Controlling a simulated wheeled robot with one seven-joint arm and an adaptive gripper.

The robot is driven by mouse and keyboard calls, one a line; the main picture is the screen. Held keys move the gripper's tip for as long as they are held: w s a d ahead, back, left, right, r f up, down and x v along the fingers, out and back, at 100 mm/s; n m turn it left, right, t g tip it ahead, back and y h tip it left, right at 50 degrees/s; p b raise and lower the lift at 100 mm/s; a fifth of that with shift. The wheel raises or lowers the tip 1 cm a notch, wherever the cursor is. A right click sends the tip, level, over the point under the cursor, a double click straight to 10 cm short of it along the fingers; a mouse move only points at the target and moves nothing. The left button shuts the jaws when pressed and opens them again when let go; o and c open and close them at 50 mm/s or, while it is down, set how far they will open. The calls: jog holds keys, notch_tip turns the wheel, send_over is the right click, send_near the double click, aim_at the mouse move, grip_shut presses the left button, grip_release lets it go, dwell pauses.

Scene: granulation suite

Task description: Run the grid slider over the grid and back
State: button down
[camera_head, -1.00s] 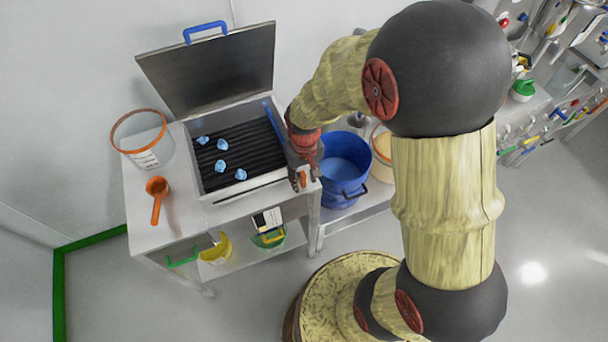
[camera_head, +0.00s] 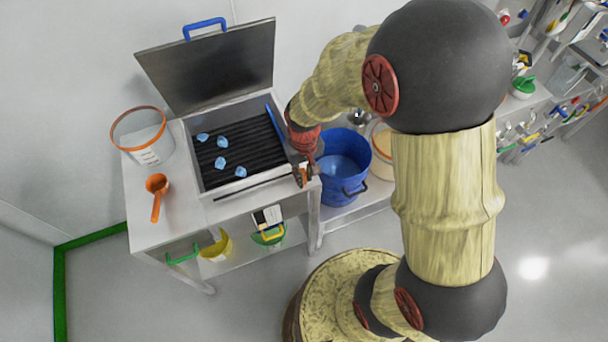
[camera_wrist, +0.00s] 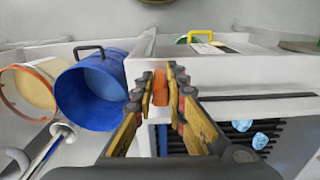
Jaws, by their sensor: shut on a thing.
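The grid (camera_head: 242,160) is a set of dark ridged bars inside an open metal box, with several pale blue lumps (camera_head: 221,162) on it. It shows partly in the wrist view (camera_wrist: 207,143). The grid slider's orange handle (camera_wrist: 160,87) stands at the box's front right end, at the right end of a dark slot (camera_head: 250,187). My gripper (camera_wrist: 162,92) is shut on this handle, one finger on each side. In the head view my gripper (camera_head: 303,178) hides most of the handle.
The box's lid (camera_head: 215,65) stands open behind. A blue bucket (camera_head: 342,185) stands close to the right of my gripper. The front ledge left of my gripper is clear.

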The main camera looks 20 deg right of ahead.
jog(key=shift+a, duration=0.1)
jog(key=shift+a+p, duration=0.7)
jog(key=shift+a, duration=6.2)
jog(key=shift+a+p, duration=0.55)
jog(key=shift+a, duration=5.5)
jog(key=shift+d, duration=0.1)
jog(key=shift+d+p, duration=0.85)
jog(key=shift+d, duration=6.05)
